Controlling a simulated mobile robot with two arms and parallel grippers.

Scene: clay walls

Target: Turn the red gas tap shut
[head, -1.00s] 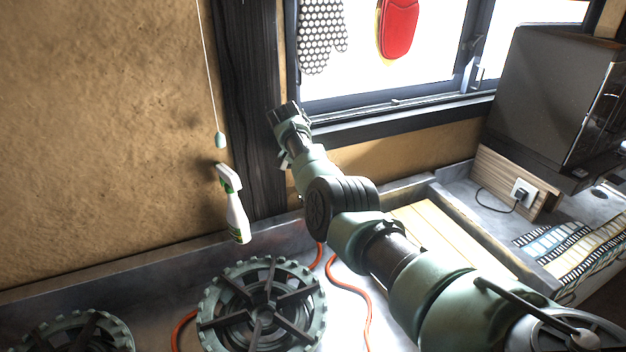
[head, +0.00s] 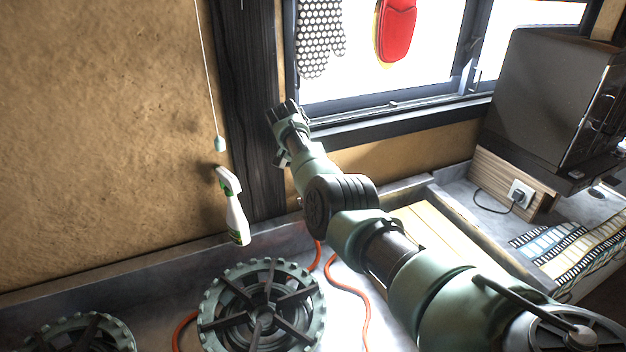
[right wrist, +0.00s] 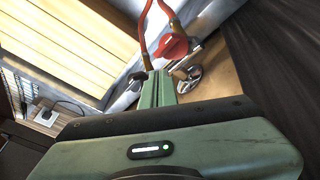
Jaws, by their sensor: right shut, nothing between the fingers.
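The red gas tap (right wrist: 171,46) shows in the right wrist view, above and a little right of my fingertips. Its red handle sits by a metal fitting (right wrist: 187,76), with red-orange hose running up from it. My right gripper (right wrist: 158,80) is shut and empty, its fingertips pointing toward the tap; I cannot tell whether they touch it. In the head view my right gripper (head: 281,112) is beside the dark wall post, below the window's left corner. The tap does not show in the head view. My left gripper is not in view.
Two gas burners (head: 262,315) stand on the metal counter, with orange hoses (head: 362,290) near one. A spray bottle (head: 234,210) is by the wall under a hanging cord (head: 219,143). A dark appliance (head: 550,105) stands at right. Oven mitts hang at the window.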

